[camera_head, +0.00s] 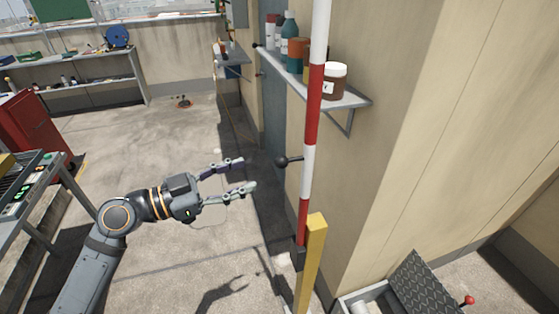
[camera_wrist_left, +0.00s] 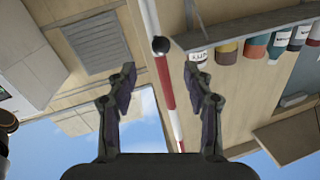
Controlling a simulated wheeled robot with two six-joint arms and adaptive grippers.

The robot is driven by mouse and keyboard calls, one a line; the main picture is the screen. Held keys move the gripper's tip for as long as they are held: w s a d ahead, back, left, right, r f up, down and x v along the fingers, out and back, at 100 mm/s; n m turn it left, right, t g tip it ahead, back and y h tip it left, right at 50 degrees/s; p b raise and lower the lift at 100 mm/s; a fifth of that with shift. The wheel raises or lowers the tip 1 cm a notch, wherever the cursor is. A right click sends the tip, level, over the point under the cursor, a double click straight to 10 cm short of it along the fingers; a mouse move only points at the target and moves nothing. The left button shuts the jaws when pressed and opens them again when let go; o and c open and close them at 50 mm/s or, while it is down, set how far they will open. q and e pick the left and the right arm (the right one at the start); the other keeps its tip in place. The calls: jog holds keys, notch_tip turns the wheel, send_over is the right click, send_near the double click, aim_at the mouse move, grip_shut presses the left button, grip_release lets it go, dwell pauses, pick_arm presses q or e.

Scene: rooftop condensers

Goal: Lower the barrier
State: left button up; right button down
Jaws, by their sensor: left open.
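The barrier is a red-and-white striped pole (camera_head: 313,110) that stands upright, raised, beside a yellow post (camera_head: 312,262). A black ball knob (camera_head: 282,161) sticks out from the pole on its left side. My left gripper (camera_head: 249,174) is open and empty, its fingers pointing right towards the knob, with a gap between them. In the left wrist view, the knob (camera_wrist_left: 160,45) and the pole (camera_wrist_left: 164,82) show between and beyond the open fingers. My right gripper is not in view.
A wall shelf (camera_head: 345,101) with jars and bottles is behind the pole. A metal-lidded box (camera_head: 428,285) with a red knob lies at the lower right. A red cabinet (camera_head: 30,130) and a panel table (camera_head: 20,205) stand left. The concrete floor between is mostly clear.

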aim_at(281, 161)
pick_arm(q)
jog(key=p+x, duration=0.2)
jog(key=x, duration=0.2)
jog(key=p+x, duration=0.2)
jog(key=x, duration=0.3)
jog(key=shift+a+r+p, duration=0.1)
jog(key=shift+r+p, duration=0.1)
jog(key=shift+p, duration=0.1)
jog(key=shift+x, duration=0.75)
jog(key=shift+f, duration=0.25)
grip_shut()
